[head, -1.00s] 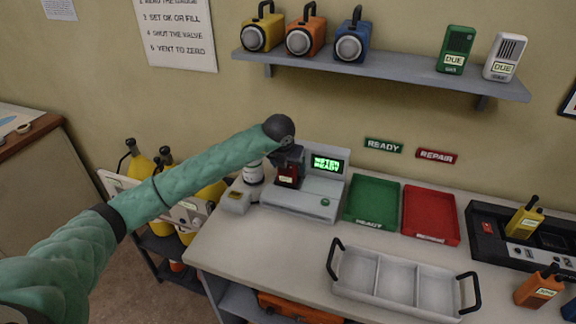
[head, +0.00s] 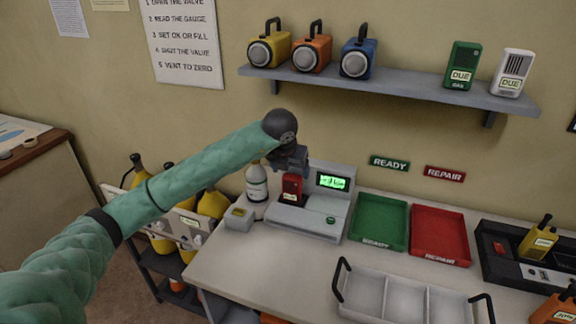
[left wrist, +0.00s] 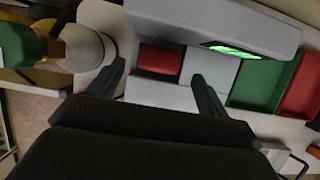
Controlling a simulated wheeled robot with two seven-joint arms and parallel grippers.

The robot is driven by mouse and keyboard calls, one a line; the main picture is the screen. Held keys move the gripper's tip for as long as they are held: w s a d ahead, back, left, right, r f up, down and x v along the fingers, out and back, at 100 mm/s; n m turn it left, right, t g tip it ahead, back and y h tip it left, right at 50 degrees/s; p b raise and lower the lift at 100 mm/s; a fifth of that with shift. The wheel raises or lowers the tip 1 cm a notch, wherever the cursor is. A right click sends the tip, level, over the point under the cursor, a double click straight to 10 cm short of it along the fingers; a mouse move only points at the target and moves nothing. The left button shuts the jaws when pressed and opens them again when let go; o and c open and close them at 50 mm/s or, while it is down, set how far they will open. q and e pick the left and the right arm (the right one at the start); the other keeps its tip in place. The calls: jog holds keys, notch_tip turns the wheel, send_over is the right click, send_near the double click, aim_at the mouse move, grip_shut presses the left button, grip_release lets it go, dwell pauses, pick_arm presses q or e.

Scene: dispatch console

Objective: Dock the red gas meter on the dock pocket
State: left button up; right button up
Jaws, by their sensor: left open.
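The red gas meter (head: 292,187) stands upright at the left part of the grey dock station (head: 312,222), apparently seated in its pocket; the pocket itself is mostly hidden. The station's screen (head: 333,182) is lit green. My left gripper (head: 291,166) is open and empty just above the meter. In the left wrist view the red top of the meter (left wrist: 158,62) lies between and beyond the open fingers of my left gripper (left wrist: 158,76), with clear space to each finger. My right gripper is not in view.
A green READY tray (head: 378,222) and a red REPAIR tray (head: 440,235) lie right of the station. A white cylinder (head: 257,182) stands close on its left. A white divided tray (head: 405,297) is in front. A shelf (head: 400,88) with lamps and meters hangs above.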

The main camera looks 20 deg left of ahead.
pick_arm(q)
jog(key=shift+b+v, duration=0.5)
jog(key=shift+v, duration=1.7)
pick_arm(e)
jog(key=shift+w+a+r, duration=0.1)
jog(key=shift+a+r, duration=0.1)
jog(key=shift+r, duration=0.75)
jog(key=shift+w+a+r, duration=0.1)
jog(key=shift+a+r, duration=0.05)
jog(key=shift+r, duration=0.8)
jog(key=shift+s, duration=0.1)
